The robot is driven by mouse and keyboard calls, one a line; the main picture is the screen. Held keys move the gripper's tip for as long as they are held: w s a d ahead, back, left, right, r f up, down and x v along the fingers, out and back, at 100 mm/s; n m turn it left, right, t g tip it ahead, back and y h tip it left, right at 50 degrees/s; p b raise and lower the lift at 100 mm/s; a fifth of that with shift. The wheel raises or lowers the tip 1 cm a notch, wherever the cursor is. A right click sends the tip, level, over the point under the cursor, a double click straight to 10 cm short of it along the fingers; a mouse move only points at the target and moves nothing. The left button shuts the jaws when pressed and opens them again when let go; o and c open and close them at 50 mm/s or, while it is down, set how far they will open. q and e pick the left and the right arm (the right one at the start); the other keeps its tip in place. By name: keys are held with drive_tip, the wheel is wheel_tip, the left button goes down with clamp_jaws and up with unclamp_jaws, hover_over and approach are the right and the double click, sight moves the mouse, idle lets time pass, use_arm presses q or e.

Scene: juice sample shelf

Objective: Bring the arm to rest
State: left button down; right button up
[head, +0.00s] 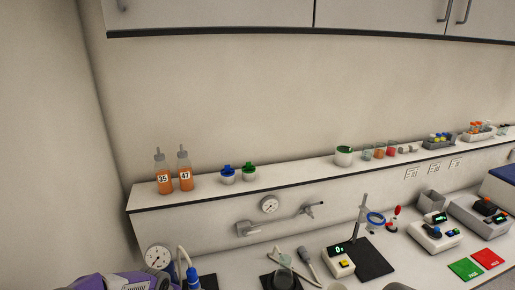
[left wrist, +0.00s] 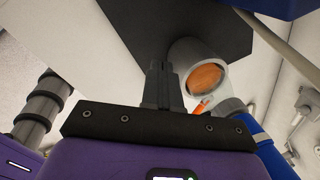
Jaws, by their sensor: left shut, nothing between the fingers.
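My left gripper (left wrist: 160,85) shows in the left wrist view with its dark fingers together and nothing between them. Its fingertips are close to a dark flat plate (left wrist: 205,25) and a pale round vessel (left wrist: 208,75) with orange inside; I cannot tell whether they touch. In the head view only part of my purple left arm (head: 115,283) shows at the bottom left edge, and its fingers are out of frame. My right gripper is in neither view.
Two orange bottles, 35 (head: 163,178) and 47 (head: 185,176), stand on the shelf (head: 310,178). Blue-capped (head: 227,175) and green-capped (head: 249,173) jars stand beside them. A pressure gauge (head: 158,257) and blue-handled fitting (head: 193,276) are near my arm. A stand (head: 361,220) rises from the bench.

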use_arm(q)
drive_tip(key=s+d+f+n+g, duration=0.1)
drive_tip(key=s+d+f+n, duration=0.1)
drive_tip(key=d, duration=0.1)
drive_tip(key=s+d+f+n+h+b, duration=0.1)
drive_tip(key=s+d+f+n, duration=0.2)
drive_tip(key=d, duration=0.1)
drive_tip(key=s+d+f+n+g+h, duration=0.1)
drive_tip(key=s+d+f+n, duration=0.1)
drive_tip(key=s+d, duration=0.1)
drive_tip(key=shift+d+f+n+g+b, duration=0.3)
drive_tip(key=shift+f+b, duration=0.05)
drive_tip(key=s+d+f+n+g+h+b, duration=0.1)
drive_tip(key=s+d+f+n+b, duration=0.2)
drive_tip(key=s+d+f+n, duration=0.3)
drive_tip(key=s+d+f+n+g+h+b, duration=0.1)
drive_tip(key=s+d+f+n+h+b, duration=0.2)
drive_tip(key=s+f+n, duration=0.4)
drive_tip(key=a+f+n+t+y+b, duration=0.2)
drive_tip(key=a+f+n+t+b, duration=0.1)
drive_tip(key=f, duration=0.5)
drive_tip(key=shift+s+a+n+b, duration=0.2)
drive_tip(key=shift+s+n+b, duration=0.2)
drive_tip(key=shift+s+b, duration=0.1)
